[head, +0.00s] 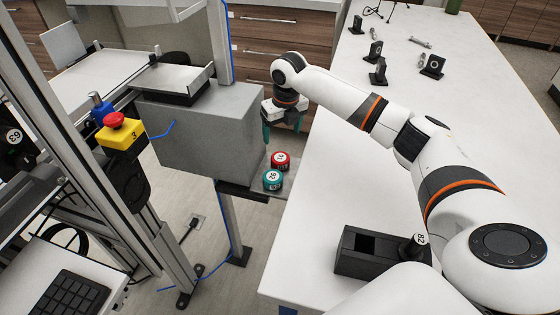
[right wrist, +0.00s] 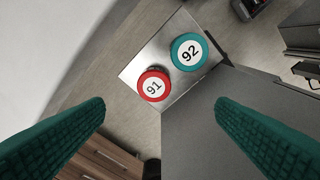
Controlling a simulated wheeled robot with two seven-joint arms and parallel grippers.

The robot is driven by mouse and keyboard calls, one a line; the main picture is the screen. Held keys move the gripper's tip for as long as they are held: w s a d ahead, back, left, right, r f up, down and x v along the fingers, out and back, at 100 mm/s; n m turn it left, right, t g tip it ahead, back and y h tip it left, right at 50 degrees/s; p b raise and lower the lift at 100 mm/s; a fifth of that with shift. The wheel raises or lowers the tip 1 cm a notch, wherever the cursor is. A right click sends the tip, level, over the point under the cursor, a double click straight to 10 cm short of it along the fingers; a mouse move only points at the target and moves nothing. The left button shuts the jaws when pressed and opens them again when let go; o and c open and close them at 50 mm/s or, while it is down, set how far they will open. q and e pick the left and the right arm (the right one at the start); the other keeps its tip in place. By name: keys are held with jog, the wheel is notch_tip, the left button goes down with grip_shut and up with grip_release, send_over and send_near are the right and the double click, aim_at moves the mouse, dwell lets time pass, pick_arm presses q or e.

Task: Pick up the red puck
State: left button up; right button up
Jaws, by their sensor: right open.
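The red puck (head: 280,160), with a white label, sits on a small metal shelf (head: 240,188) beside a grey box. In the right wrist view the red puck (right wrist: 153,87) shows the number 91. A teal puck (head: 272,180) is right beside it; in the right wrist view this teal puck (right wrist: 189,52) reads 92. My right gripper (head: 282,130) is above and behind the pucks in the head view. Its green fingers (right wrist: 160,125) are wide apart and empty in the right wrist view, with the red puck beyond them. My left gripper is out of view.
The grey box (head: 205,130) stands directly left of the shelf. A long white table (head: 350,165) is at right, with several small black stands (head: 378,72) at its far end and a black holder (head: 370,250) at its near edge. A yellow emergency-stop box (head: 121,135) is at left.

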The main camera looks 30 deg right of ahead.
jog(key=b, duration=0.1)
send_over(281, 158)
jog(key=f, duration=0.8)
jog(key=shift+s+a+f, duration=0.1)
jog(key=shift+s+a, duration=0.15)
jog(key=shift+a, duration=0.05)
jog(key=f, duration=0.5)
jog(key=shift+w+d, duration=0.3)
jog(key=shift+w, duration=0.05)
jog(key=c, duration=1.1)
notch_tip(281, 158, up, 18)
jog(key=shift+r+p, duration=0.1)
jog(key=shift+p, duration=0.35)
